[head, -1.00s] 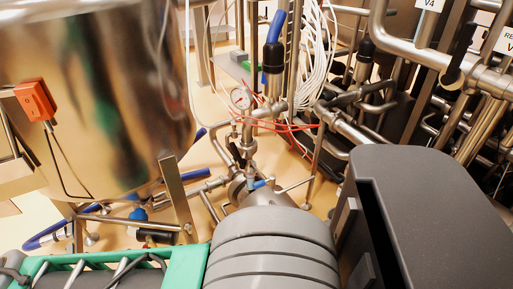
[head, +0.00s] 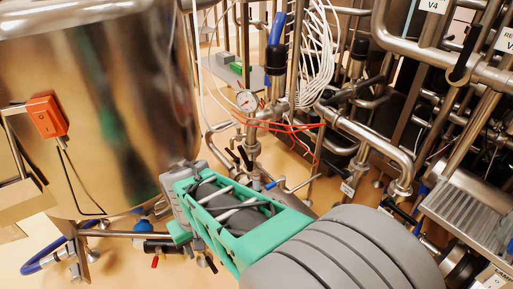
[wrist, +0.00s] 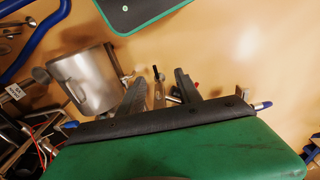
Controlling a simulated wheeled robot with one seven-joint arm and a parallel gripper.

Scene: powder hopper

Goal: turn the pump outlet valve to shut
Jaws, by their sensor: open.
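In the wrist view my gripper (wrist: 158,76) is open, its two dark fingers apart with nothing held between them. A small metal fitting with an upright black handle (wrist: 155,72) shows between and beyond the fingers; I cannot tell if they touch it. A silver cylindrical housing (wrist: 85,82), perhaps the pump, is to their left. I cannot tell which one is the pump outlet valve. My green and grey arm hides the pump area and fingertips there.
A large steel hopper (head: 95,110) with an orange switch box (head: 47,115) stands at left. Dense steel piping (head: 375,135) crowds the right. In the wrist view, tan floor (wrist: 245,60) is open at right.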

